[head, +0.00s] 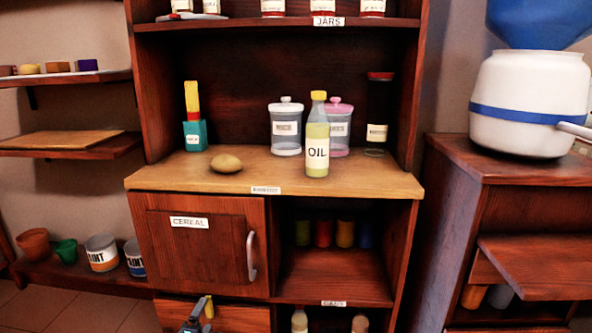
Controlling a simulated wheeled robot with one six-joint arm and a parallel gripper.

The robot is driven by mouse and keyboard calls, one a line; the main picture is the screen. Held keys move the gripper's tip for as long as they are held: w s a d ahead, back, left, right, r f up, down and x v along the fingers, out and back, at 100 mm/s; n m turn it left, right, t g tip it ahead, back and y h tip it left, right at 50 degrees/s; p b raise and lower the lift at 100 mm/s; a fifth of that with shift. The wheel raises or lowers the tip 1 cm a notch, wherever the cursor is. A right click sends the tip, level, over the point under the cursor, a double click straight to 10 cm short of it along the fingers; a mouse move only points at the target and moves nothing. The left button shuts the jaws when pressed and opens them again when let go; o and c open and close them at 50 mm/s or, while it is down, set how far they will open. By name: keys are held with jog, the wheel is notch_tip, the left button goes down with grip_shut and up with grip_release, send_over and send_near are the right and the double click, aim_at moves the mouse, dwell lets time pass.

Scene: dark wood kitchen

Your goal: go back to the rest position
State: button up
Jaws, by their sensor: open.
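My gripper (201,311) shows at the bottom edge, left of centre, in front of the drawer front below the cereal door. It is open, and I see nothing held in it. A small yellow patch shows beside its fingers; I cannot tell what it is. Most of my arm is out of view.
The wooden counter (200,180) holds a potato-like lump (226,163), an oil bottle (317,140), two lidded jars and a teal box. The cereal door (200,250) is shut. A flap (535,262) juts out from the right cabinet. Paint cans (101,253) stand low at left.

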aim_at(210, 310)
jog(key=s+p, duration=0.3)
jog(key=s, duration=0.6)
jog(key=w+b, duration=0.4)
jog(key=w, duration=0.7)
jog(key=shift+w+d, duration=0.1)
jog(key=shift+w, duration=0.05)
jog(key=n, duration=0.5)
jog(key=shift+d+r, duration=0.1)
jog(key=shift+d, duration=0.2)
jog(key=n, duration=0.4)
jog(key=shift+d+r, duration=0.15)
jog(key=shift+d, duration=0.05)
jog(key=n, duration=0.4)
jog(key=shift+d+r, duration=0.15)
jog(key=shift+r, duration=0.1)
jog(key=n+p, duration=0.1)
jog(key=n, duration=0.1)
jog(key=n+p, duration=0.2)
jog(key=shift+r+n, duration=0.4)
jog(key=shift+s+f+p, duration=0.1)
jog(key=shift+s+p, duration=0.35)
jog(key=shift+s, duration=0.9)
